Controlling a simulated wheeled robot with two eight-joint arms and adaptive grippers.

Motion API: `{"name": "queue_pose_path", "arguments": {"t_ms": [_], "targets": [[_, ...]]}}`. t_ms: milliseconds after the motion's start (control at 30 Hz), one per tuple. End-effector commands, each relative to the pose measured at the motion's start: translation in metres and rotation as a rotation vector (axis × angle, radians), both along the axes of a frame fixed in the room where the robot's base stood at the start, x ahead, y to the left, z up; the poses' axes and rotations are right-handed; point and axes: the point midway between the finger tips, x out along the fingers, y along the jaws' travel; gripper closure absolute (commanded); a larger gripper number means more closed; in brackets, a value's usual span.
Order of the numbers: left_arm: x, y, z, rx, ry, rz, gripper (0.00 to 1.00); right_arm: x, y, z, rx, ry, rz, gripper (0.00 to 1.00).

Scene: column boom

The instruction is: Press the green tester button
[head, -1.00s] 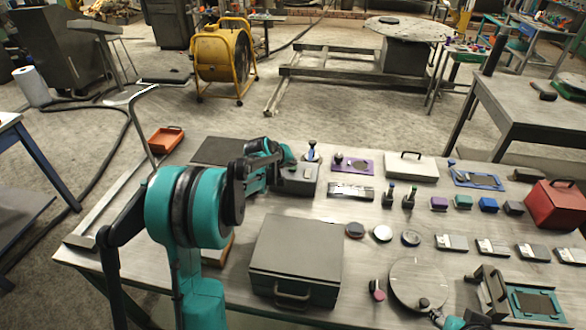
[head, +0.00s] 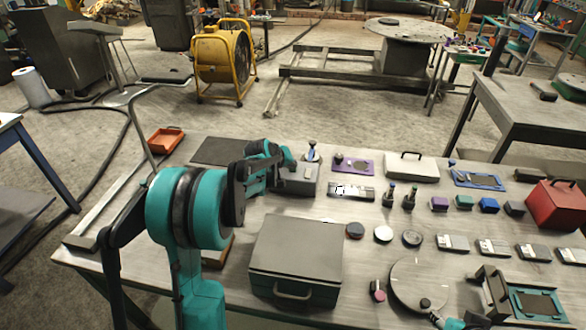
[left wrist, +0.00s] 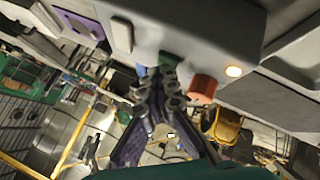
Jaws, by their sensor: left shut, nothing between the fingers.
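The tester is a grey box (head: 298,178) near the far side of the workbench. In the left wrist view its grey face (left wrist: 190,25) fills the top. The green button (left wrist: 171,60) sticks out of that face, with an orange-red button (left wrist: 203,87) and a small lit orange lamp (left wrist: 234,71) to its right. My left gripper (left wrist: 158,82) is shut and empty, its fingertips at the green button and partly covering it. I cannot tell whether they touch it. In the head view my left gripper (head: 287,160) is at the tester, its fingertips hard to see.
A lidded case (head: 297,250) stands in front of the tester. A purple plate (head: 352,164) and a white case (head: 411,167) lie to its right. A round disc (head: 415,280) is at the near right, with a teal part, probably my right arm, at the bottom edge.

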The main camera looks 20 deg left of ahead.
Motion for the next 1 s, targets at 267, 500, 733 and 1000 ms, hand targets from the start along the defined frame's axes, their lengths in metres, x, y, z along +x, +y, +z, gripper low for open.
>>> {"name": "queue_pose_path", "arguments": {"t_ms": [267,500,733,1000], "targets": [[0.0,0.0,0.0,0.0,0.001,-0.001,1.0,0.0,0.0,0.0,0.0,0.0,0.0,0.6],[0.0,0.0,0.009,0.0,0.001,-0.001,1.0,0.0,0.0,0.007,0.0,0.0,0.0,0.6],[0.0,0.0,0.018,0.0,0.001,-0.001,1.0,0.0,0.0,0.013,0.0,0.0,0.0,0.6],[0.0,0.0,0.018,0.0,0.0,0.0,1.0,0.0,0.0,0.013,0.0,0.0,0.0,0.6]]}}
